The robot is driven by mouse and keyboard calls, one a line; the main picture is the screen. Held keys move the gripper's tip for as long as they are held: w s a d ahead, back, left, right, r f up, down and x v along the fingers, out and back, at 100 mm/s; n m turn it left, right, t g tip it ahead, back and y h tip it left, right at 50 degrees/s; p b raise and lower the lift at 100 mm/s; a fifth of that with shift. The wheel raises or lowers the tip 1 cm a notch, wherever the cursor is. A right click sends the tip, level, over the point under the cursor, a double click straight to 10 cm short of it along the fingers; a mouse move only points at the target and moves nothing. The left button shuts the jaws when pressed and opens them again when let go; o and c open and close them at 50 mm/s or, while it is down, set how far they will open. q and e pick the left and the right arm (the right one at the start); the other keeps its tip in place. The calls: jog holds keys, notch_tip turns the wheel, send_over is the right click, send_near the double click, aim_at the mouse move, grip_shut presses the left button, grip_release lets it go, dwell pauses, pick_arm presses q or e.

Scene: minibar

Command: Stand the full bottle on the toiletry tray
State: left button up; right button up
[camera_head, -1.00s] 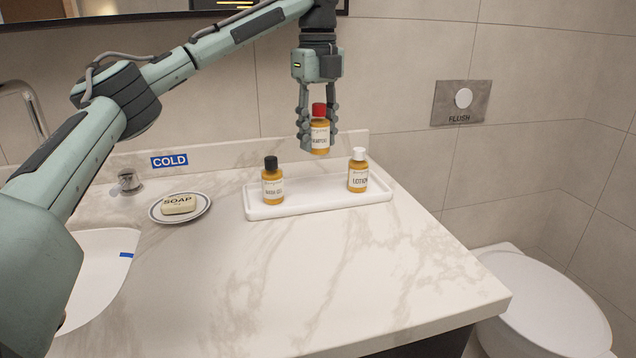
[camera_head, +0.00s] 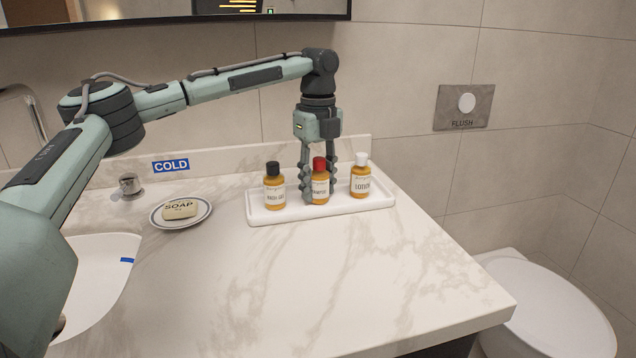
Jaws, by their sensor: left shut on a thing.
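My left gripper (camera_head: 319,182) points straight down over the white toiletry tray (camera_head: 262,218) and is shut on the red-capped bottle (camera_head: 320,188). The bottle is upright, amber with a white label. It is at tray level, between the two other bottles; whether its base touches the tray I cannot tell. The black-capped bath gel bottle (camera_head: 274,190) stands on the tray to its left. The white-capped lotion bottle (camera_head: 361,180) stands on the tray to its right, close to the gripper's right finger. My right gripper is not in view.
A soap bar (camera_head: 180,209) lies on a round dish (camera_head: 160,222) left of the tray. The sink basin (camera_head: 100,285) is at the left, with a tap knob (camera_head: 130,186) behind. The marble counter (camera_head: 330,280) is clear in front of the tray. A toilet (camera_head: 555,310) stands at the right.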

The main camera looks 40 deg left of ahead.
pick_arm(q)
jog(key=o, duration=1.2)
notch_tip(320, 180, up, 12)
jog(key=shift+r, duration=0.1)
